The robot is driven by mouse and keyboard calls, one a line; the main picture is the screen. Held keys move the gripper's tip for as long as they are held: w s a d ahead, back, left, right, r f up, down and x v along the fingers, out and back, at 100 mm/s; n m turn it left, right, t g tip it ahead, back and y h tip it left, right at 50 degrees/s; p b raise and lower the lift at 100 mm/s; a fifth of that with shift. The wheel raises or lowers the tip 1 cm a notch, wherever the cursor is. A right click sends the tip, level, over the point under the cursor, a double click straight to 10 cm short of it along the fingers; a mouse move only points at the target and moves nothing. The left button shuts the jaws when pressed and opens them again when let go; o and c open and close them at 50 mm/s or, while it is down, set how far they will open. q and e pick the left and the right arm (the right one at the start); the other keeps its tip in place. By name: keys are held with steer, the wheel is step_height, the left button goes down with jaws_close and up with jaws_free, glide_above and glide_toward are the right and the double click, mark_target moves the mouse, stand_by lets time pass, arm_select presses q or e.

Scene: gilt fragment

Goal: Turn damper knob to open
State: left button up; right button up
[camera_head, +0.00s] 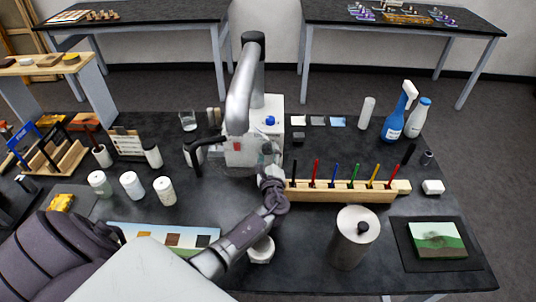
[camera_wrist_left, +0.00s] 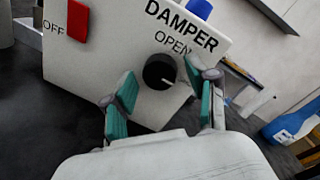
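The white fume unit (camera_head: 243,150) with a curved grey duct stands at the table's middle. In the left wrist view its front panel (camera_wrist_left: 105,60) reads "DAMPER" and "OPEN". The round black damper knob (camera_wrist_left: 159,71) sits just below "OPEN", and its small light mark points to the lower right. My left gripper (camera_wrist_left: 162,80) is open, with one teal-padded finger on each side of the knob; gaps show and I see no clear contact. In the head view my left gripper (camera_head: 268,162) is at the unit's front right, and the knob is hidden there. My right gripper is out of view.
A red switch (camera_wrist_left: 77,22) beside "OFF" is left of the knob. A wooden rack (camera_head: 340,192) of coloured tools stands close right of my left gripper. A metal canister (camera_head: 352,245) is nearer the front. White jars (camera_head: 132,186) stand to the left.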

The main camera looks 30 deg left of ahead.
arm_select(q)
steer(key=c, duration=0.9)
steer(key=n+h+b, duration=0.1)
steer(key=n+b, duration=0.5)
steer(key=n, duration=0.2)
steer(key=n+h+b, duration=0.1)
steer(key=n+b, duration=0.5)
steer(key=n, duration=0.2)
steer(key=shift+a, duration=0.15)
steer(key=shift+r+n, duration=0.1)
steer(key=shift+n, duration=0.3)
steer(key=o, duration=1.2)
steer(key=shift+c, duration=0.2)
steer(key=shift+s, duration=0.1)
